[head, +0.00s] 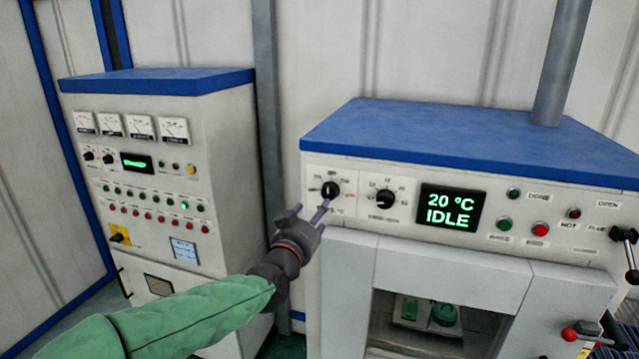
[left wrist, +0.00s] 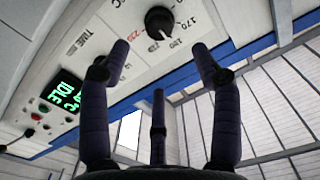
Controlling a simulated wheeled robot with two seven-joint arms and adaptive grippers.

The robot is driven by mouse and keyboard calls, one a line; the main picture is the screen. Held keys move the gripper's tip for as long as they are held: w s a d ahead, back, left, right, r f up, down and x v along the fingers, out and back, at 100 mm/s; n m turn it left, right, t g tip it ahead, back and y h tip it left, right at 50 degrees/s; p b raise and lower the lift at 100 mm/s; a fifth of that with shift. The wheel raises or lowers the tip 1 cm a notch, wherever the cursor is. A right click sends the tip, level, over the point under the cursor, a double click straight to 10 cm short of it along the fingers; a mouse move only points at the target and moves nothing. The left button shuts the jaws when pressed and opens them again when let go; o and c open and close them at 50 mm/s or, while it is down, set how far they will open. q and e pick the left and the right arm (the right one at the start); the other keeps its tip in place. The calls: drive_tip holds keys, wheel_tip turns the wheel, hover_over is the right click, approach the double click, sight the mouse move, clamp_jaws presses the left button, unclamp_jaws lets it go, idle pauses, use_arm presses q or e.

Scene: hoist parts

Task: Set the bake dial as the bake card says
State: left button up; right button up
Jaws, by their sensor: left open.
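The left black dial (head: 331,189) on the oven front has a °C label below it and a scale around it with one red mark. It also shows in the left wrist view (left wrist: 159,20), where 170 and a red number can be read; its exact setting is too small to tell. My left gripper (head: 310,208) is open just below this dial, apart from it. In the left wrist view its fingers (left wrist: 160,50) are spread and empty, with the dial beyond them. A second dial (head: 385,199) sits to the right. No bake card can be made out. My right gripper is out of view.
The oven display (head: 451,207) reads 20 °C IDLE. Green and red buttons (head: 540,230) lie right of it. The oven chamber (head: 425,310) below holds green items. A control cabinet (head: 150,180) with gauges and a pale blue sheet (head: 184,250) stands left.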

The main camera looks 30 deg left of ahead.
sight(328, 193)
use_arm(q)
drive_tip(key=p+x, duration=0.1)
drive_tip(key=x, duration=0.9)
drive_tip(key=shift+w+a+r, duration=0.1)
drive_tip(key=shift+w+r, duration=0.05)
drive_tip(key=shift+w, duration=0.1)
drive_tip(key=c, duration=1.1)
